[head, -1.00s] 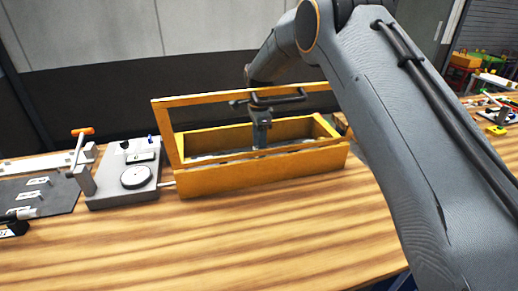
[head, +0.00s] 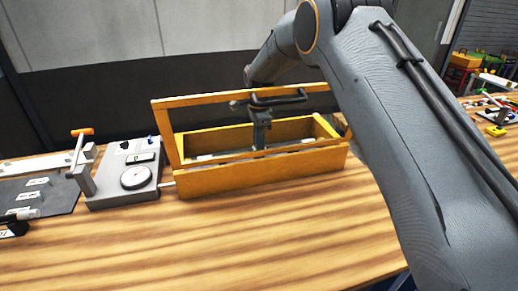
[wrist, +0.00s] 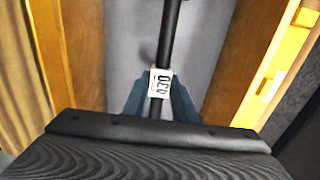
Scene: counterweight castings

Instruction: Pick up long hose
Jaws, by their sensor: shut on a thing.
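The long hose (wrist: 169,38) is a thin black length running up the wrist view, with a white label (wrist: 159,82) bearing dark characters. My gripper (wrist: 156,104) has its blue-grey fingers shut on the hose, one on each side, just below the label. In the head view my gripper (head: 259,142) points down into an open yellow wooden tote (head: 265,178) with a bar along its top. The tote's front wall hides the fingertips and the hose there. I cannot tell whether the hose touches the tote floor.
Left of the tote stands a grey block with a round dial (head: 135,177). Farther left are an orange-handled tool (head: 82,131) and a dark mat (head: 60,198) with white labels. The wooden table front (head: 240,235) is clear. The tote's walls and top bar surround my gripper closely.

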